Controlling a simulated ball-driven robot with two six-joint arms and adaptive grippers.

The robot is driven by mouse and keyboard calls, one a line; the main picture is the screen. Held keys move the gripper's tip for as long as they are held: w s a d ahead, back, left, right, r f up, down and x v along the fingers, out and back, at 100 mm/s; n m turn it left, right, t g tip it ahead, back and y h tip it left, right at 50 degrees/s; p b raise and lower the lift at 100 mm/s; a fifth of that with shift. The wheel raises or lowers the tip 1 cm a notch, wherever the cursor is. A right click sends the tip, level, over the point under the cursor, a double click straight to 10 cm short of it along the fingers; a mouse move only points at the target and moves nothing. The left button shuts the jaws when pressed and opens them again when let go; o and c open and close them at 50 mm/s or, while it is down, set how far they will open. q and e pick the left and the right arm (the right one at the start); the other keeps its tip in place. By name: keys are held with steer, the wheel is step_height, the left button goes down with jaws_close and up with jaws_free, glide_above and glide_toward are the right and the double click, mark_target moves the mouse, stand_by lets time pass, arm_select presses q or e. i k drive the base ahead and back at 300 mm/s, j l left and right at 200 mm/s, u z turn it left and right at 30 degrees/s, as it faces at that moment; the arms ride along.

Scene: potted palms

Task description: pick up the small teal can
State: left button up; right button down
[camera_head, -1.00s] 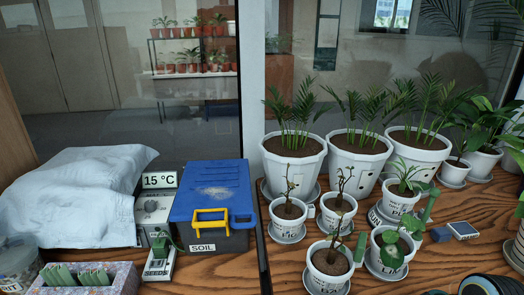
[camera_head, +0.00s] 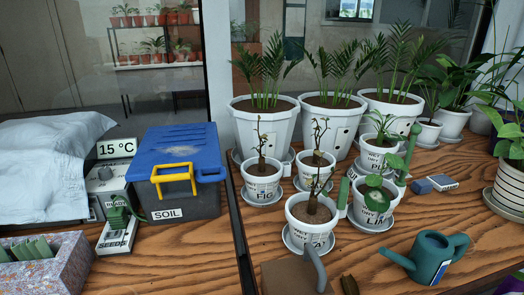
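The small teal can (camera_head: 432,258) is a watering can standing on the wooden table at the lower right of the head view. One arm of it sticks out to the left and another part rises to the right. A pale label shows on its front. It stands apart from the pots, with bare wood around it. Neither of my grippers shows in the head view.
Several small white pots, such as the front one (camera_head: 312,222), stand left of and behind the can. A striped pot (camera_head: 508,190) is at the right. A brown block (camera_head: 290,278) and a grey curved handle (camera_head: 315,268) are at the bottom edge. A blue-lidded soil bin (camera_head: 180,150) stands left.

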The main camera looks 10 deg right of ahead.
mark_target(431, 252)
steer(key=z, duration=1.45)
